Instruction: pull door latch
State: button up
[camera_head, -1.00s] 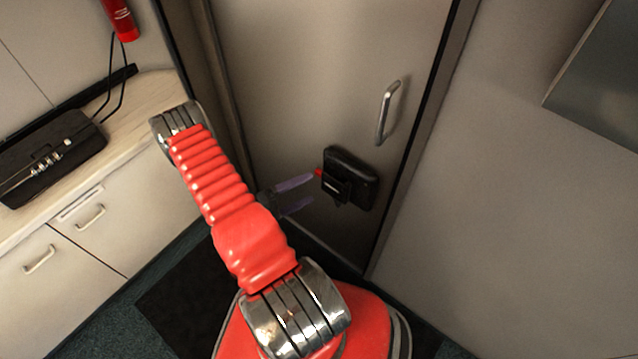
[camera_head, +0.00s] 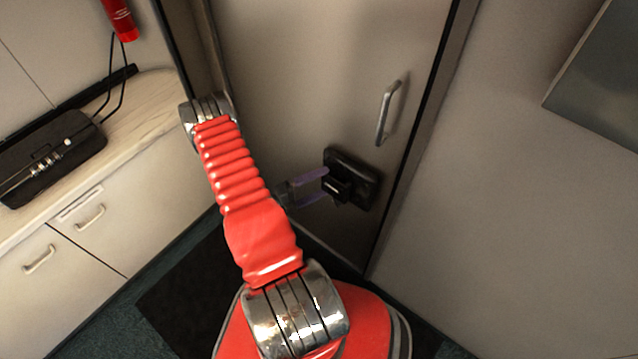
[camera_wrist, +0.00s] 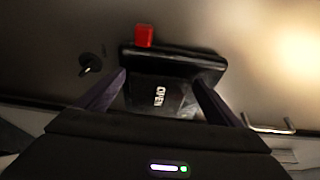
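The door latch (camera_head: 351,178) is a black box on the grey door, below and left of the metal door handle (camera_head: 388,112). In the wrist view the latch (camera_wrist: 177,62) has a red tab (camera_wrist: 144,36) at its top and a black paddle (camera_wrist: 160,97) marked "OPEN". My gripper (camera_head: 325,186) is at the latch in the head view. In the wrist view my gripper (camera_wrist: 165,90) is open, with one purple finger on each side of the paddle. I cannot tell whether the fingers touch it.
A small keyhole-like knob (camera_wrist: 90,64) is on the door beside the latch. A wooden-topped counter (camera_head: 150,100) with a black case (camera_head: 50,155) stands at left. A grey wall (camera_head: 510,200) is at right. A red extinguisher (camera_head: 120,18) hangs at upper left.

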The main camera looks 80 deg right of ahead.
jog(key=c, duration=1.3)
jog(key=shift+o, duration=0.2)
jog(key=shift+f, duration=0.1)
